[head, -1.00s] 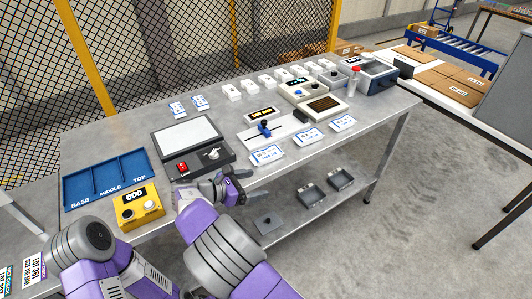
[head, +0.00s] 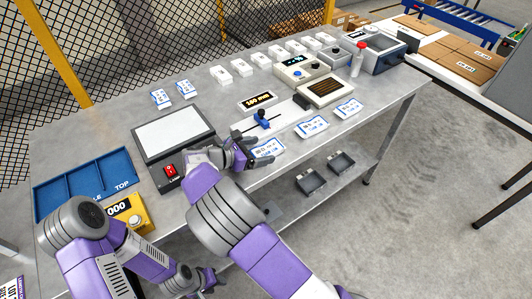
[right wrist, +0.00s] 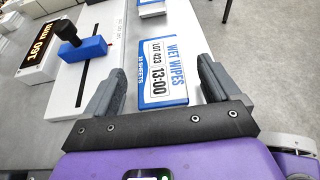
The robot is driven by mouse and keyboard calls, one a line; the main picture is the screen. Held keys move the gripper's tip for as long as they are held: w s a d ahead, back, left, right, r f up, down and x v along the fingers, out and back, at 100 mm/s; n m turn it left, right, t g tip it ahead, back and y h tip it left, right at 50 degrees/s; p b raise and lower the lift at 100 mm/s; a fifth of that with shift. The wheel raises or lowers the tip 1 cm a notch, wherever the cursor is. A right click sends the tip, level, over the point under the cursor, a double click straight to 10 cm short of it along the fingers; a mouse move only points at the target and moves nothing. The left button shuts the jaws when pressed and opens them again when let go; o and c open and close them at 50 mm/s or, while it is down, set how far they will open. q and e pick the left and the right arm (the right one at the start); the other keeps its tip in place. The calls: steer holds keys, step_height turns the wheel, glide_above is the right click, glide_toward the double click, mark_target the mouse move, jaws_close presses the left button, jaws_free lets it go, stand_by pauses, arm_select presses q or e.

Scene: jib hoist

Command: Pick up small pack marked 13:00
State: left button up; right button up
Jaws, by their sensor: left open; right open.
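The small pack marked 13:00 (right wrist: 163,75) is white and blue and reads WET WIPES, LOT 423. It lies flat on the table in the right wrist view. My right gripper (right wrist: 158,72) is open, with its two fingers at either side of the pack's near part and nothing clasped. In the head view the pack (head: 268,148) lies at the fingertips of my right gripper (head: 254,150), partly covered by it. My left gripper (head: 213,282) is open and low in front of the table, away from the packs.
Similar packs (head: 311,127) lie to the right along the front edge, and two more (head: 160,98) lie at the back left. A white slide gauge with a blue slider (head: 262,118) is just behind the pack. A grey scale (head: 175,134) stands left.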

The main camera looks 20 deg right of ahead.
steer(key=shift+x, duration=0.9)
steer(key=shift+r, duration=0.1)
steer(key=shift+c, duration=0.3)
steer(key=c, duration=1)
steer(key=shift+r, duration=0.1)
